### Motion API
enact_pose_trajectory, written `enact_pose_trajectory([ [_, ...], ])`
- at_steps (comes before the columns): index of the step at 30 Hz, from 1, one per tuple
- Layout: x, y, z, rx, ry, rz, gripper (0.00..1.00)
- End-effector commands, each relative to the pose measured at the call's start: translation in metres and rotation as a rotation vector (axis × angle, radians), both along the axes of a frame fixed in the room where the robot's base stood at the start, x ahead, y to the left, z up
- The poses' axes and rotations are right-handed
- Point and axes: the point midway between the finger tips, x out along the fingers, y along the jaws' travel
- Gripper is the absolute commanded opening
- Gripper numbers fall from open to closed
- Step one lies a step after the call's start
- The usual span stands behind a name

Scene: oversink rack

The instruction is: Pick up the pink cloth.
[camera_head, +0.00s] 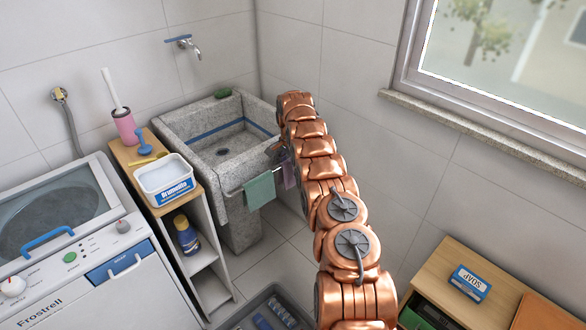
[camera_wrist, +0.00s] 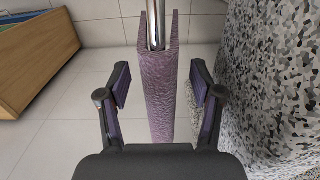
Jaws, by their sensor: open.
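The pink cloth (camera_wrist: 160,95) looks mauve and hangs folded over a metal rail (camera_wrist: 155,25) in the wrist view. My gripper (camera_wrist: 159,82) is open, with one finger on each side of the cloth and a gap showing on both sides. In the head view the cloth (camera_head: 288,175) hangs from the rail at the front of the stone sink (camera_head: 177,117), mostly hidden by my arm. My gripper (camera_head: 277,152) is partly hidden there too. A green cloth (camera_head: 260,191) hangs on the same rail to its left.
The sink's speckled stone side (camera_wrist: 285,80) is close on the right in the wrist view. A narrow shelf (camera_head: 206,222) with a white tub (camera_head: 167,183) and a washing machine (camera_head: 95,262) stand left. A wooden cabinet (camera_head: 505,268) stands lower right. A dark crate (camera_head: 240,318) sits on the floor.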

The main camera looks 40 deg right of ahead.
Motion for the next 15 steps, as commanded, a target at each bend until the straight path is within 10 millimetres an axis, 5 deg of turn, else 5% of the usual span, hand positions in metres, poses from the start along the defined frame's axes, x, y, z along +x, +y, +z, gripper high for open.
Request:
enact_pose_trajectory([
  [4,0.0001,-0.0002,0.0002,0.000,0.000,0.000,0.63],
  [15,0.0003,-0.0001,0.0003,0.000,-0.001,0.000,0.25],
])
